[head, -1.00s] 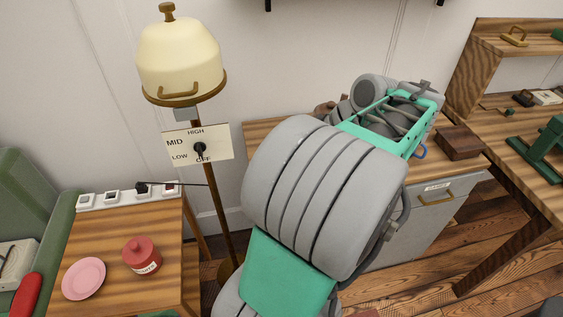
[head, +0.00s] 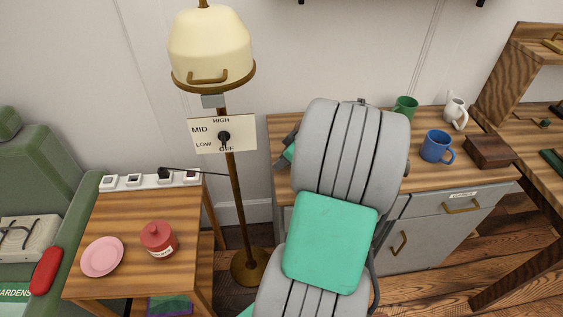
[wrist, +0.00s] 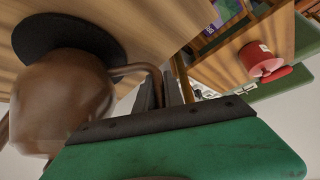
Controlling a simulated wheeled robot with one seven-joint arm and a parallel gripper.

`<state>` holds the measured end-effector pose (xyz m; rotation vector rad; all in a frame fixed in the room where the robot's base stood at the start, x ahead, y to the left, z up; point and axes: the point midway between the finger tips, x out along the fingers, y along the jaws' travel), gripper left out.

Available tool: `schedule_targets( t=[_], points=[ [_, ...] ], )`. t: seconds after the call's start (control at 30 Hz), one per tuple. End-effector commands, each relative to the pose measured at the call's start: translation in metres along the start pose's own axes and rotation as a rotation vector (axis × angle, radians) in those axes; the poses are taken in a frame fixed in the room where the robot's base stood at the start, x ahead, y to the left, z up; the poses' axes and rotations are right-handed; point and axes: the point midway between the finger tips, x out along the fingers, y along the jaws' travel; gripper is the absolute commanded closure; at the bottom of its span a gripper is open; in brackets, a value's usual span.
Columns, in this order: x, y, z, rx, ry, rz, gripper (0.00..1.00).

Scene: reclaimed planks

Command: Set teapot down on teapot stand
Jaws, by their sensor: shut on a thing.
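The brown teapot (wrist: 62,100) fills the left of the wrist view, which shows the scene tipped over. My gripper (wrist: 160,88) is shut on the teapot's thin curved handle (wrist: 135,71). The teapot stand, a dark round disc (wrist: 72,36), lies on the wooden top and borders the teapot's base in that view. I cannot tell whether the teapot touches the disc or hangs just above it. In the head view my arm hides the teapot and the stand.
A blue mug (head: 437,147), green mug (head: 405,107), white mug (head: 455,112) and wooden box (head: 489,152) stand on the cabinet top right of my arm. A lamp (head: 212,50) stands left. The side table holds a red canister (head: 158,240) and pink plate (head: 102,257).

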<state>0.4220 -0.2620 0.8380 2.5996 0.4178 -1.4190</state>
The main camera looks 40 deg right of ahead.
Motion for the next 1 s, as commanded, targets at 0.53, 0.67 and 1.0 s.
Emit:
schedule_targets(
  t=[0.53,0.67,1.0],
  points=[
    [0.003,0.001,0.002,-0.003,0.001,0.003,0.72],
    [0.003,0.001,0.002,-0.003,0.001,0.003,0.66],
    [-0.014,0.002,0.000,-0.003,0.003,0.006,0.66]
  ],
)
